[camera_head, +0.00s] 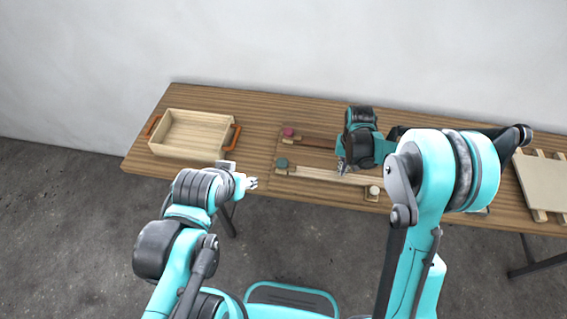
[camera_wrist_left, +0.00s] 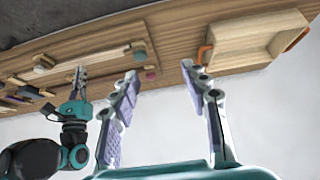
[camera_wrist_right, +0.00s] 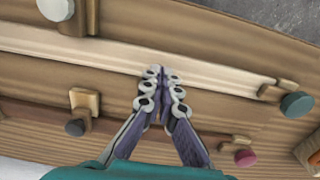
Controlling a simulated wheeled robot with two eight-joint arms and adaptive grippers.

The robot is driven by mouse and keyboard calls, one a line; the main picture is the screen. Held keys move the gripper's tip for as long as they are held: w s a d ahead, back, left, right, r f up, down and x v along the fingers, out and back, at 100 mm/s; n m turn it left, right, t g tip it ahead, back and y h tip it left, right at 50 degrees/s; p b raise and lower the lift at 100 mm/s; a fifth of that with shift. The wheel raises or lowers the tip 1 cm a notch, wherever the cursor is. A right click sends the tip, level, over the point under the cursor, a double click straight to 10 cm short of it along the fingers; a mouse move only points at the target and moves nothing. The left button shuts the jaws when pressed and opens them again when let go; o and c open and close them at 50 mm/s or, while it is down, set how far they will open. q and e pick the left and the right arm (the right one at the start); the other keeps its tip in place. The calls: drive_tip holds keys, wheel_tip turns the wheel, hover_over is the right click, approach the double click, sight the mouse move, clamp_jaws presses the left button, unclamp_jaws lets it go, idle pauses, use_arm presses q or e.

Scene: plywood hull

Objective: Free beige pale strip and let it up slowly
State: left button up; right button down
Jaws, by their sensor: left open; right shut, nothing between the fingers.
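The beige pale strip (camera_head: 325,176) lies along the front of the table. In the right wrist view the pale strip (camera_wrist_right: 110,58) runs between a wooden catch with a green knob (camera_wrist_right: 297,104) and a block with a white knob (camera_wrist_right: 56,8). Whether either catch overlaps its end is hard to tell. My right gripper (camera_head: 343,168) is shut and empty, its fingertips (camera_wrist_right: 161,74) over the strip's middle; contact is unclear. My left gripper (camera_head: 252,183) is open and empty, left of the strip near the table's front edge. It also shows in its wrist view (camera_wrist_left: 160,75).
A darker brown strip (camera_head: 318,142) with a pink knob (camera_head: 288,132) lies behind. A wooden tray (camera_head: 190,152) with orange handles stands at the left. A pale slatted panel (camera_head: 545,183) lies at the right. My right arm hides part of the table.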

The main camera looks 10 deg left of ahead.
use_arm(q)
drive_tip(key=o, duration=0.3)
drive_tip(key=n+g, duration=0.7)
drive_tip(key=n, duration=1.1)
hover_over(282, 162)
wheel_tip(282, 162, down, 8)
drive_tip(key=r, duration=0.1)
wheel_tip(282, 162, down, 12)
drive_tip(key=shift+f, duration=0.25)
